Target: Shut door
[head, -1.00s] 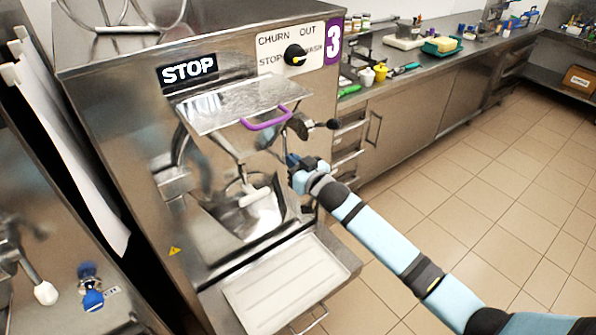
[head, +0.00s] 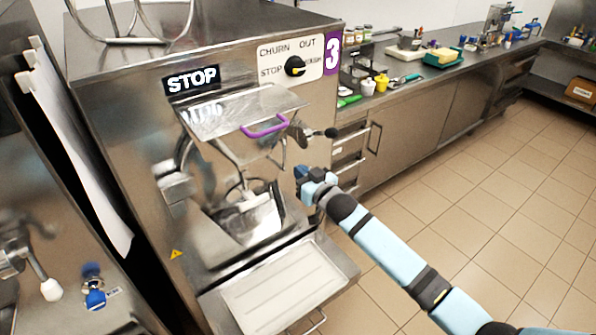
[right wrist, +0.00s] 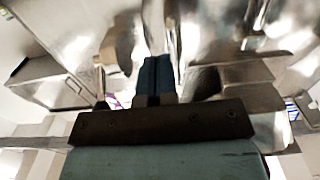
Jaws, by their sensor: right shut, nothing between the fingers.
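The steel batch freezer (head: 130,130) marked 3 fills the left and middle of the head view. Its front has a tilted steel panel (head: 225,112) with a purple handle (head: 265,126), standing out over an open front with a white-bladed part (head: 250,203) visible inside. I cannot tell how far this panel is from closed. My right gripper (head: 301,172) is shut and empty, just right of the opening and below the purple handle, apart from the handle. Its shut fingers (right wrist: 155,80) show in the right wrist view before blurred shiny metal; contact cannot be told. My left gripper is out of view.
A pale tray (head: 285,287) sits below the opening. A black-knobbed lever (head: 331,132) sticks out right of the purple handle. Another machine with a white-knobbed lever (head: 50,289) stands at left. A counter (head: 410,110) runs along the right; the tiled floor (head: 480,200) is clear.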

